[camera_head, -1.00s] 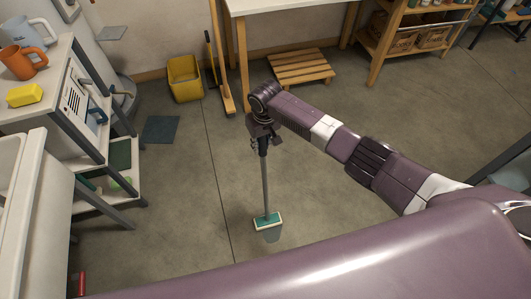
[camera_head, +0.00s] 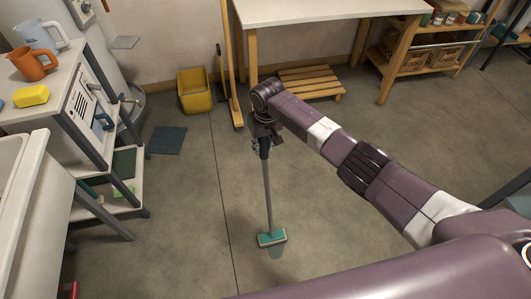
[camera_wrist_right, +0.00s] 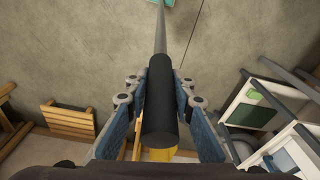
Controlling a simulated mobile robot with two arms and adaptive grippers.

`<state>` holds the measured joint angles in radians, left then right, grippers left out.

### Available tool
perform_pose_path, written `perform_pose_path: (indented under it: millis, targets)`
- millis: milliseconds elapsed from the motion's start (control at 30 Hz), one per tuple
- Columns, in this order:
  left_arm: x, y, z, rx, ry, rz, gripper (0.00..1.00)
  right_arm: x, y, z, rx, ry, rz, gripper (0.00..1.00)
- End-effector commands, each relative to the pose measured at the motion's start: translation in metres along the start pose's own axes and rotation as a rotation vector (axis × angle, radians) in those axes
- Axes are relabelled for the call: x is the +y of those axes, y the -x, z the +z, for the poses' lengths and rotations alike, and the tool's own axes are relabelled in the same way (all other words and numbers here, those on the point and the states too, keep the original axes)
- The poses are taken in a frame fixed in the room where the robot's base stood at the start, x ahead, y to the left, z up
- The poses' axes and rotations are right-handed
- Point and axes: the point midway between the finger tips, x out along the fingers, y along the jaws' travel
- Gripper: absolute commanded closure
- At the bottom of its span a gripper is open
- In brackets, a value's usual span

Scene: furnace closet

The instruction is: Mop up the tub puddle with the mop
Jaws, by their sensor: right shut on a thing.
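The mop (camera_head: 267,192) has a grey shaft and a flat teal head with a pale edge, low in the middle of the head view. It is nearly upright. A dark patch lies at the head's near side; I cannot tell whether it is shadow or water. My right gripper (camera_head: 264,139) is shut on the top of the mop. In the right wrist view, the fingers of this gripper (camera_wrist_right: 160,108) flank the mop's black grip (camera_wrist_right: 160,85). I cannot make out a clear puddle. My left gripper is out of view.
A white basin (camera_head: 18,165) stands at the left edge, beside a shelf cart (camera_head: 62,112). A yellow bucket (camera_head: 194,90), a dark floor mat (camera_head: 167,140) and a wooden slatted platform (camera_head: 310,82) are farther back. The floor around the mop is clear.

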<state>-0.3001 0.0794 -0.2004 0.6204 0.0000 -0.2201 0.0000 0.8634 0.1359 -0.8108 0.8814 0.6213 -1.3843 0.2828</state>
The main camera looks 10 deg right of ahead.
Motion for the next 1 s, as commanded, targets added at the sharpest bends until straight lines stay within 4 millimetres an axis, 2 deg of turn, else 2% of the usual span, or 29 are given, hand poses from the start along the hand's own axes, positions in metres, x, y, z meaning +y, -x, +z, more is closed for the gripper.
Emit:
perform_pose_path:
  millis: [33,100,233,367,467,767,833,1000]
  targets:
    - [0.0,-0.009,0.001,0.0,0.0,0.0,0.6,-0.001,-0.005,-0.005,0.008,0.0,-0.002,1.0]
    - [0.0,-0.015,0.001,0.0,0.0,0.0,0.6,-0.001,-0.005,-0.012,0.015,-0.001,-0.002,1.0]
    - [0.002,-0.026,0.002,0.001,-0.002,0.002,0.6,-0.002,-0.004,-0.024,0.027,-0.001,-0.003,1.0]
    - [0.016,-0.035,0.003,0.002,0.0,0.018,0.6,-0.002,-0.003,-0.035,0.036,0.0,-0.002,1.0]
    - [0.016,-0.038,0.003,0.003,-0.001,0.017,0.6,-0.002,-0.002,-0.039,0.039,0.001,-0.003,1.0]
    - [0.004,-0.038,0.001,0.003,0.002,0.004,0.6,-0.002,0.001,-0.041,0.04,0.0,-0.002,1.0]
    - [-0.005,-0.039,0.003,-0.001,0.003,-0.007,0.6,-0.002,0.001,-0.041,0.04,0.0,-0.002,1.0]
    - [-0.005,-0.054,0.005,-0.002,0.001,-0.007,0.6,-0.002,-0.005,-0.048,0.051,-0.001,-0.002,1.0]
